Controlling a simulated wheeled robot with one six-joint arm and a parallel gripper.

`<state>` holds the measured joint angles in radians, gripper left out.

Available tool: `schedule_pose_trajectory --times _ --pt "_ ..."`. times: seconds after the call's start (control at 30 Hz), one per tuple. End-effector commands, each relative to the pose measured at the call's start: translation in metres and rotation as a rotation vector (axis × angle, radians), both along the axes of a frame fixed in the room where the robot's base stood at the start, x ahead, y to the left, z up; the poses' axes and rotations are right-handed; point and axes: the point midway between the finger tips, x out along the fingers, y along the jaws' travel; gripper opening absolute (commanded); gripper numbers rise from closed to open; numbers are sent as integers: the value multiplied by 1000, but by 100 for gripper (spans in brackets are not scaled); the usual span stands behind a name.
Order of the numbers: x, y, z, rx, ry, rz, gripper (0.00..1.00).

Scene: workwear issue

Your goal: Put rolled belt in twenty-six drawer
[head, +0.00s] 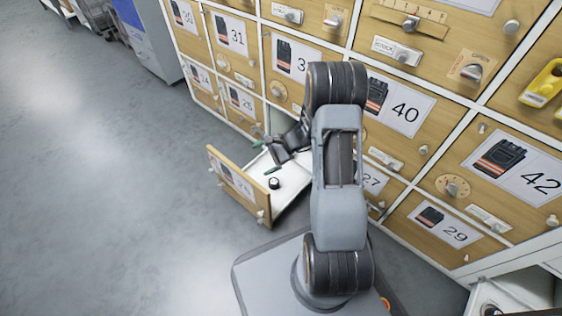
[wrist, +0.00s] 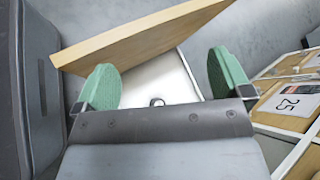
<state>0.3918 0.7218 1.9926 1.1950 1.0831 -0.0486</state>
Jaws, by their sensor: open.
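The rolled belt (head: 274,183) is a small black roll lying on the white floor of a pulled-out drawer (head: 290,180). The number on that drawer's wooden front is too small to read; its slot lies between those labelled 25 and 27. My gripper (head: 265,157) is open and empty above the drawer, apart from the belt. In the wrist view its green fingers (wrist: 165,80) are spread wide over the white drawer floor (wrist: 165,76). The belt's dark top edge (wrist: 157,101) shows there just past the gripper body, which hides the rest.
The cabinet of numbered drawers (head: 405,110) rises behind and right of the open drawer, with knobs and label holders sticking out. Another opening with white interior (head: 515,291) is at bottom right. Grey floor (head: 110,190) is clear on the left.

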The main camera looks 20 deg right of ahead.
Motion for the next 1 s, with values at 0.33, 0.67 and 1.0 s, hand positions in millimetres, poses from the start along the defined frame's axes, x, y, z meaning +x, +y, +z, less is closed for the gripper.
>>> schedule_pose_trajectory --times 0.33,0.67,1.0 --pt "-100 37 130 -565 -296 684 97" --pt "-157 21 180 -995 -520 1014 97" --pt "-169 13 191 -1113 -577 1084 97"
